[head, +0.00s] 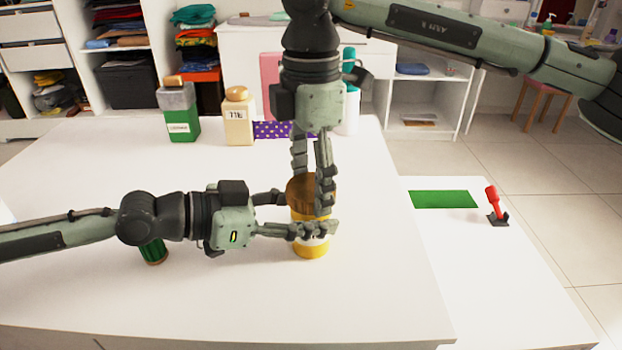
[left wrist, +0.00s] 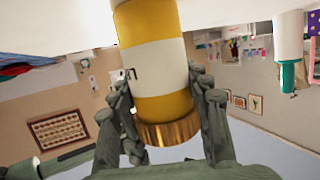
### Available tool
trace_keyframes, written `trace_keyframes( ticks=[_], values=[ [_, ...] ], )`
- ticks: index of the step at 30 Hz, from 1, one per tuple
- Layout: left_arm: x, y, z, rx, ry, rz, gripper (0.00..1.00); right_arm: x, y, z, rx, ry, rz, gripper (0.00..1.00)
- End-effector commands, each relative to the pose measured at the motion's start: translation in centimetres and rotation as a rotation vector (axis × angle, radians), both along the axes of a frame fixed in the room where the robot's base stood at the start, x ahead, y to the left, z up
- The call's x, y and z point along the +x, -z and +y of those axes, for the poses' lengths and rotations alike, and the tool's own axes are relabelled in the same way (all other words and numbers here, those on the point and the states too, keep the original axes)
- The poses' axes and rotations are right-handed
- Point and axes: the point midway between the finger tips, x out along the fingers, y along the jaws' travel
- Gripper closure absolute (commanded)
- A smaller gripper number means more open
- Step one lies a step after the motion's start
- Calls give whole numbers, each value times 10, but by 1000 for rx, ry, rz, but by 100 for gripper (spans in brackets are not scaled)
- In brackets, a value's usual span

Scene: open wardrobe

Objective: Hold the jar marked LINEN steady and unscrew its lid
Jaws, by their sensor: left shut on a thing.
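A yellow jar with a white band (head: 311,246) stands upright on the white table, with a brown-gold lid (head: 300,190) on top. The jar (left wrist: 158,63) and lid (left wrist: 168,132) also show in the left wrist view, lid at the bottom. Its label is mostly hidden, so I cannot read the name. My left gripper (head: 311,214) is shut on the jar from the left, one finger on each side. My right gripper (head: 312,194) points down from above, its fingers at the lid; one finger covers the lid's right side. I cannot tell whether they grip it.
A green jar (head: 182,125) and a cream jar (head: 238,128) stand at the back. A purple dotted item (head: 272,130) and a white bottle (head: 350,112) are behind my right gripper. A dark green object (head: 153,252) is partly under my left arm. A red lever (head: 495,203) and green mat (head: 443,199) are right.

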Motion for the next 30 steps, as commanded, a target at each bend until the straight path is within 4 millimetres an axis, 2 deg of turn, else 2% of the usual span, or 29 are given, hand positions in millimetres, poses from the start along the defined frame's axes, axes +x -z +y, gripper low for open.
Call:
trace_keyframes(
  ticks=[1,6,11,14,30],
  values=[
    [0,0,0,0,0,0,100,0,0,0,0,0,0,56],
    [0,0,0,0,0,1,100,0,0,0,0,0,0,75],
    [0,0,0,0,0,1,100,0,0,0,0,-86,1,75],
    [0,0,0,0,0,1,100,0,0,0,0,-275,1,75],
    [0,0,0,0,0,1,100,0,-1,0,-1,-1656,0,75]
  ],
)
